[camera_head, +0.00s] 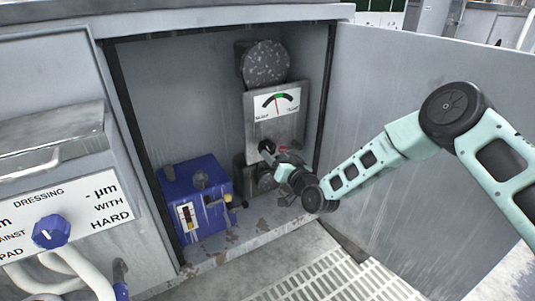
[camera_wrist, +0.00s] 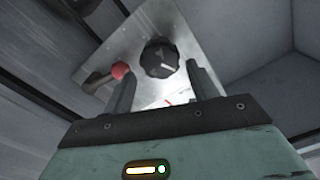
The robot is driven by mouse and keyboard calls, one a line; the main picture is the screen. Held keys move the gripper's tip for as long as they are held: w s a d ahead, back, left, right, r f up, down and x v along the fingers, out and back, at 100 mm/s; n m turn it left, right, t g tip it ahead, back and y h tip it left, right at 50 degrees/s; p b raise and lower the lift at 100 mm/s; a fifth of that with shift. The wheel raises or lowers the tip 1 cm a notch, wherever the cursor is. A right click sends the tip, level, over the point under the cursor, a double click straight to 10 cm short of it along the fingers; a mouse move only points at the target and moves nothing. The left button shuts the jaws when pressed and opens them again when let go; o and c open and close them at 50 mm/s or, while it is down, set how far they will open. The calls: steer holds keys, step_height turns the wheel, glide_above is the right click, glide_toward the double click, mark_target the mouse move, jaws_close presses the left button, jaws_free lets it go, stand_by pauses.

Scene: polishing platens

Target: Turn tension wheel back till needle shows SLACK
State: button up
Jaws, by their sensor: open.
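The black tension wheel (camera_wrist: 160,57), with a pale line across its face, is on a grey metal plate in the wrist view. My gripper (camera_wrist: 161,69) is open, one finger on either side below the wheel; whether they touch it is unclear. In the head view my gripper (camera_head: 287,168) is at the lower part of the plate, hiding much of the wheel area. Above it a white gauge (camera_head: 277,103) has a green band at the top of its arc. Its needle stands near upright by that band; the end labels are too small to read.
A red-knobbed lever (camera_wrist: 119,70) is left of the wheel in the wrist view. A blue box (camera_head: 195,197) stands left on the cabinet floor. A dark round drum (camera_head: 265,63) is above the gauge. The open cabinet door (camera_head: 385,85) is at right.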

mark_target(270, 151)
steer(key=b+x, duration=0.1)
steer(key=x, duration=0.5)
steer(key=shift+c, duration=0.2)
steer(key=c, duration=0.7)
